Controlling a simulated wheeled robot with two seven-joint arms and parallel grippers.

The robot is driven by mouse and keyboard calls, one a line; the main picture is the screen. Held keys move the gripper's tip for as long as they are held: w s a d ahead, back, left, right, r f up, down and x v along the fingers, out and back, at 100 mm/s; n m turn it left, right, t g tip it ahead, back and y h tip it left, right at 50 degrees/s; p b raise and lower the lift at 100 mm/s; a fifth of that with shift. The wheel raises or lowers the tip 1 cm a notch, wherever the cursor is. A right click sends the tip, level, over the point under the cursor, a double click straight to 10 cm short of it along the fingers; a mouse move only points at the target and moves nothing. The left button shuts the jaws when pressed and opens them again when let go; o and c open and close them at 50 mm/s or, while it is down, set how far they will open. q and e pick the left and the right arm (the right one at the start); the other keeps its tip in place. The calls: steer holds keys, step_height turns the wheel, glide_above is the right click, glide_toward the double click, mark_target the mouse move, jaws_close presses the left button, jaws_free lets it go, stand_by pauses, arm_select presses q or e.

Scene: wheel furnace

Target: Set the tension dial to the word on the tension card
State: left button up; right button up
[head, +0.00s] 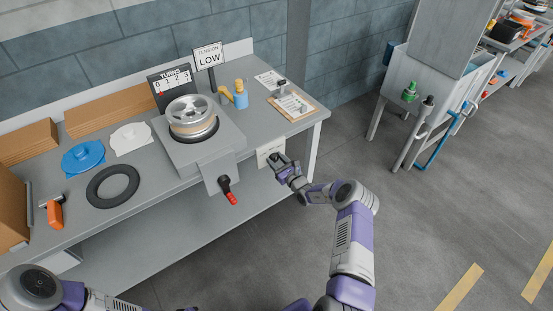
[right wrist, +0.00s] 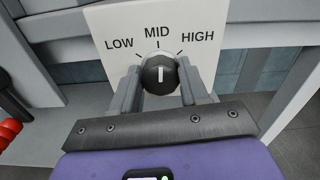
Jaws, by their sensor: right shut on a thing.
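The tension card (head: 208,57) stands on a post at the back of the bench and reads LOW. The tension dial (right wrist: 159,74) is a black knob with a white pointer line on a white plate (right wrist: 115,22) marked LOW, MID and HIGH. The pointer line stands upright, toward MID. My right gripper (head: 279,161) is at the bench's front edge, before the dial plate (head: 269,147). In the right wrist view its fingers are shut on the dial, one on each side. My left gripper is out of view; only part of my left arm shows.
A winding wheel (head: 191,113) sits on a grey housing, with a TURNS board (head: 171,83) behind it. A red-handled crank (head: 228,190) hangs at the front, left of my right gripper. A clipboard (head: 293,106) lies behind the dial. Open floor lies right of the bench.

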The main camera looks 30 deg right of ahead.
steer(key=n+p, duration=0.2)
steer(key=n, duration=0.3)
steer(key=shift+n, duration=0.3)
steer(key=n+p, duration=0.1)
steer(key=n, duration=0.4)
steer(key=shift+a+f, duration=0.1)
steer(key=shift+n+p, duration=0.3)
steer(key=shift+n, duration=0.1)
steer(key=o, duration=1)
steer(key=shift+o, duration=0.2)
steer(key=s+p, duration=0.2)
steer(key=s, duration=0.5)
steer(key=shift+s+d, duration=0.3)
